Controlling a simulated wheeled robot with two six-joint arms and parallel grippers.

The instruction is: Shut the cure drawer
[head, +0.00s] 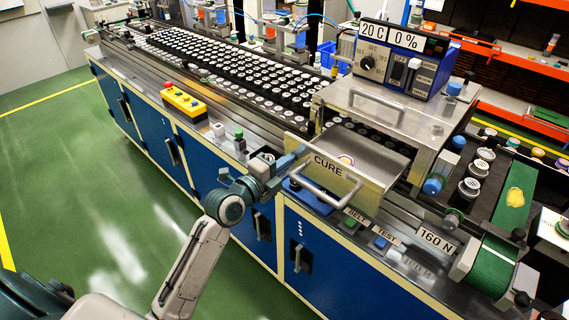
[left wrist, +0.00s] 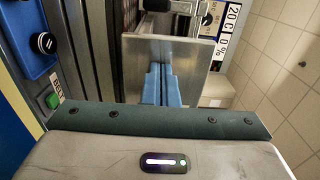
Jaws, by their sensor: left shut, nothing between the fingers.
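The cure drawer (head: 375,158) stands pulled out from the metal box (head: 425,125) on the bench. Its front plate, lettered CURE (head: 312,150), carries a bar handle (head: 325,192). My left gripper (head: 300,154) has blue fingers and is at the left end of the front plate. In the left wrist view the fingers (left wrist: 161,84) are together and empty, in front of the bare metal plate (left wrist: 190,52). I cannot tell whether they touch it. My right gripper is out of view.
A control unit (head: 392,55) reading 20 C and 0% sits on the box. BELT (head: 357,215) and TEST (head: 385,233) buttons line the bench's front edge. A yellow button box (head: 183,102) is farther left. Green floor (head: 110,180) lies clear before the blue cabinets.

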